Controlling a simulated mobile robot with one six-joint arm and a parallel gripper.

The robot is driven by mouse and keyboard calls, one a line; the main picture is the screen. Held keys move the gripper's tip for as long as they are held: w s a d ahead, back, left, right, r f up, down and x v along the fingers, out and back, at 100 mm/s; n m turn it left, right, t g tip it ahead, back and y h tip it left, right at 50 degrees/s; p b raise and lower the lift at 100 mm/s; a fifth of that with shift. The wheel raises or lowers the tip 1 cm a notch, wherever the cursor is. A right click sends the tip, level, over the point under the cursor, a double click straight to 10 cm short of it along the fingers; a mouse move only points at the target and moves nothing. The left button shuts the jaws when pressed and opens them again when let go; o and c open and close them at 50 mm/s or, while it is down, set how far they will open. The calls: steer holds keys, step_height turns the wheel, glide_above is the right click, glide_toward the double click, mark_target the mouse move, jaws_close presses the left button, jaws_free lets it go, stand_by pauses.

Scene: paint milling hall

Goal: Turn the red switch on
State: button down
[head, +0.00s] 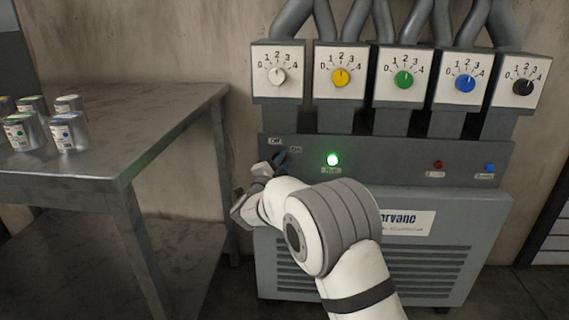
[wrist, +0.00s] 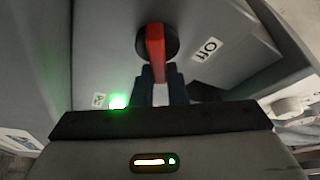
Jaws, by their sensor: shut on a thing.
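The red switch (wrist: 155,48) is a red handle on a round black base, seen at the top middle of the wrist view. My gripper (wrist: 158,78) is shut on the handle, one dark finger on each side of it. An "Off" label (wrist: 207,49) is beside the switch. In the head view my gripper (head: 279,160) is at the left end of the grey panel and hides most of the switch. I cannot tell for certain which label the handle points to.
A green lamp (head: 333,160) on the panel is lit. A red button (head: 438,164) and a blue button (head: 489,167) are further right. Several dial boxes overhang the panel. A metal table (head: 110,150) with paint cans (head: 67,132) stands left.

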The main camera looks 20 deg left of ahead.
steer(key=shift+a, duration=0.1)
stand_by(0.3)
steer(key=c, duration=1.4)
jaws_free()
steer(key=shift+f, duration=0.1)
steer(key=shift+c, duration=0.2)
steer(key=p+v, duration=0.2)
steer(key=v, duration=0.5)
steer(key=shift+s+p, duration=0.3)
steer(key=shift+s, duration=0.05)
